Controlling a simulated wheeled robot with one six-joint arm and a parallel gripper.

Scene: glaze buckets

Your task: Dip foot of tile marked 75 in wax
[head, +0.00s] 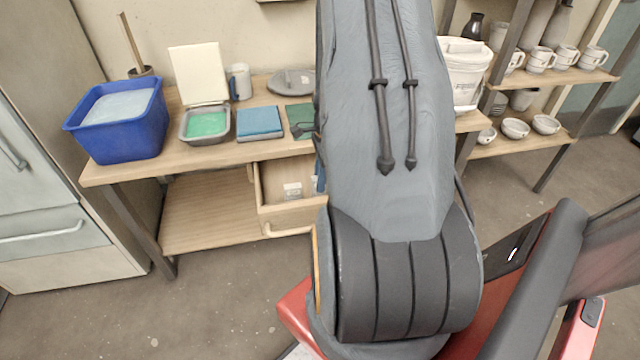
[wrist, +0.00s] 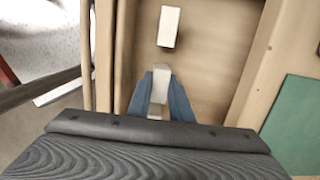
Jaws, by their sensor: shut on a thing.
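My gripper (wrist: 160,100) reaches down into an open wooden drawer (wrist: 225,30), its blue fingers shut on a small pale piece (wrist: 161,78). I can read no mark on this piece, so I cannot tell if it is the tile marked 75. Another pale block (wrist: 168,26) lies in the drawer ahead of the fingers, also unmarked to my eye. In the head view a white piece (head: 292,190) shows in the drawer, and my arm hides most of the gripper. A grey pan (head: 207,138) with green contents and a raised pale lid stands on the table; whether it holds wax is unclear.
A blue tub (head: 118,136) of pale liquid stands left of the pan. Right of the pan lie a blue slab (head: 259,121) and a green slab (head: 299,115). Drawer walls stand close around my fingers. Shelves with mugs (head: 541,60) and bowls are at the right.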

